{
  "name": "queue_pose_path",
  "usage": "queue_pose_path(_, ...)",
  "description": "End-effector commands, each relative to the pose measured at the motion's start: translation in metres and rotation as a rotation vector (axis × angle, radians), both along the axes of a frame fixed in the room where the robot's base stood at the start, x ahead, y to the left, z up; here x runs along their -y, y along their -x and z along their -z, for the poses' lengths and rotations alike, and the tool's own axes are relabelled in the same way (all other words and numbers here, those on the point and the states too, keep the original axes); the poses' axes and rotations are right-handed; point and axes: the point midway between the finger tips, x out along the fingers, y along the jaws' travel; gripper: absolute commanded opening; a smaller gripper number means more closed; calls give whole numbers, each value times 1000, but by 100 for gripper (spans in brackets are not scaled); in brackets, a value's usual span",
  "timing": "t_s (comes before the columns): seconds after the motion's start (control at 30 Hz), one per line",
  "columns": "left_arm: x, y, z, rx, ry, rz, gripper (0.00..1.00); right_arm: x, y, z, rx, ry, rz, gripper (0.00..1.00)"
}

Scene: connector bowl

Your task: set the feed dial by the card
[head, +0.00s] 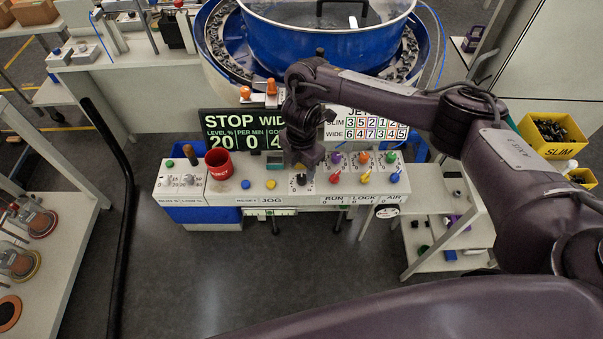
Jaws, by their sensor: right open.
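My right gripper (302,164) comes in from the right and points down at the control panel (228,197). It is open, directly over a small black dial (299,181) with a pale scale. I cannot tell whether the fingers touch the dial, and its setting is too small to read. The card (367,126) behind the panel has a SLIM row and a WIDE row of coloured numbers; the arm hides part of its heading. The dark display (235,130) reads STOP and WIDE, with level 20 and per minute 0. My left gripper is out of view.
RUN, LOCK and AIR switches with coloured knobs (363,158) are right of the dial. A blue bowl feeder (325,38) stands behind. A yellow SLIM bin (552,134) is at right.

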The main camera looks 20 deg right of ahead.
Motion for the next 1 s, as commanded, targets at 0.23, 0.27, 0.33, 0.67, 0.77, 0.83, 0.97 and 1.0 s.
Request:
queue_pose_path(0.23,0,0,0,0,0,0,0,1,-1,-36,5,2,-1,46)
queue_pose_path(0.27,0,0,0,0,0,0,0,1,-1,-37,3,2,-1,46)
queue_pose_path(0.33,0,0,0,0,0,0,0,1,0,-39,1,2,0,46)
queue_pose_path(0.67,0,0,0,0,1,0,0,1,0,-39,0,1,0,46)
queue_pose_path(0.77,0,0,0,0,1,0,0,1,0,-39,0,1,0,46)
queue_pose_path(0.83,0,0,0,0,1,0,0,0,0,-39,0,1,0,46)
queue_pose_path(0.97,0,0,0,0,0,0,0,-19,7,-30,13,-32,-22,46)
queue_pose_path(1.0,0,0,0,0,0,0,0,-33,12,-24,24,-59,-35,46)
